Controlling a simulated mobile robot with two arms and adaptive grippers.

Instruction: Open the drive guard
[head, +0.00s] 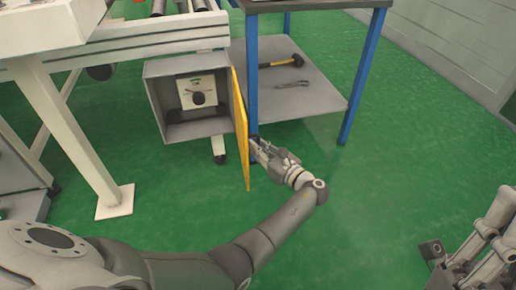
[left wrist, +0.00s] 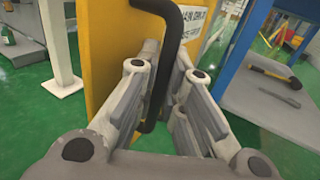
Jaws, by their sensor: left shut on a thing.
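The drive guard is a yellow door (head: 240,130) on the right side of a grey box under the conveyor. It stands swung open, seen nearly edge-on, so the box's inside shows. In the left wrist view the yellow panel (left wrist: 105,50) carries a black bar handle (left wrist: 170,20) and a white label. My left gripper (head: 256,146) is at the door's outer face, and its fingers (left wrist: 165,65) are shut around the handle. My right gripper (head: 440,255) shows only partly at the lower right, away from the door; its jaws are unclear.
Inside the grey box (head: 190,136) is a pale panel with a dark knob (head: 199,98). A blue-legged bench (head: 345,85) stands just right of the door, with a hammer (head: 283,62) and a wrench (head: 292,84) on its lower shelf. Green floor in front is clear.

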